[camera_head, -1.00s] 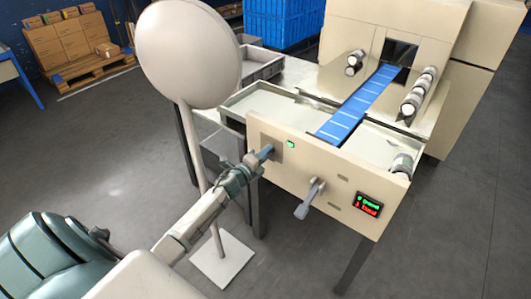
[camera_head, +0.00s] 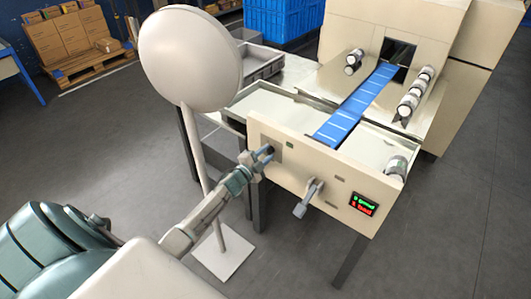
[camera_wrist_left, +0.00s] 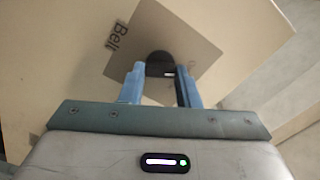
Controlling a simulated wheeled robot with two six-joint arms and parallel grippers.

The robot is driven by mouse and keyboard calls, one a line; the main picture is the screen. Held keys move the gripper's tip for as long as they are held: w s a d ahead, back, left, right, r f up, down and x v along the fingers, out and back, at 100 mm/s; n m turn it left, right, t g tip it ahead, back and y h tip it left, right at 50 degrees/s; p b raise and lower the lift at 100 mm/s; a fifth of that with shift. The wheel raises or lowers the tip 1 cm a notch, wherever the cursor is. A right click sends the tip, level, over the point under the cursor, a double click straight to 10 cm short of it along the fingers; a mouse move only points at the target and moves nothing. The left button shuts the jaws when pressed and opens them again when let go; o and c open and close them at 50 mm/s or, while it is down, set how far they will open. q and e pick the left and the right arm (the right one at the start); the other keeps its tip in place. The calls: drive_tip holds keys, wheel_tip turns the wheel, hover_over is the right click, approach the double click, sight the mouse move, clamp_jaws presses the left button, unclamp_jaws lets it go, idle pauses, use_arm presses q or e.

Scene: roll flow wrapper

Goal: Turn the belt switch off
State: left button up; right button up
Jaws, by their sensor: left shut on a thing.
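The belt switch is a black knob (camera_wrist_left: 160,63) on a darker square plate marked "Belt" in the left wrist view. In the head view its knob (camera_head: 268,149) sits on the left part of the cream front panel (camera_head: 325,178). My left gripper (camera_head: 264,155) is at the panel, its blue fingers on either side of the knob. In the left wrist view the gripper (camera_wrist_left: 161,86) is shut on the knob. The small green lamp (camera_head: 290,145) beside the switch looks dark. My right gripper is not in view.
A white round sign (camera_head: 190,55) on a post stands left of the panel.

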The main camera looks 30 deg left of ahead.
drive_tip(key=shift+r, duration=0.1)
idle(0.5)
use_arm(q)
drive_tip(key=o, duration=1)
drive_tip(key=shift+s+a+b, duration=0.2)
drive_tip(key=shift+s+b, duration=0.45)
drive_tip(key=shift+s, duration=2.05)
drive_tip(key=shift+s+a+b, duration=0.2)
drive_tip(key=shift+s+b, duration=0.45)
drive_tip(key=shift+s, duration=2.05)
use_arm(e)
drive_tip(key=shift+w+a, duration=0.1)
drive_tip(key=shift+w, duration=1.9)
use_arm(q)
drive_tip(key=shift+f+n, duration=0.1)
drive_tip(key=shift+n, duration=0.2)
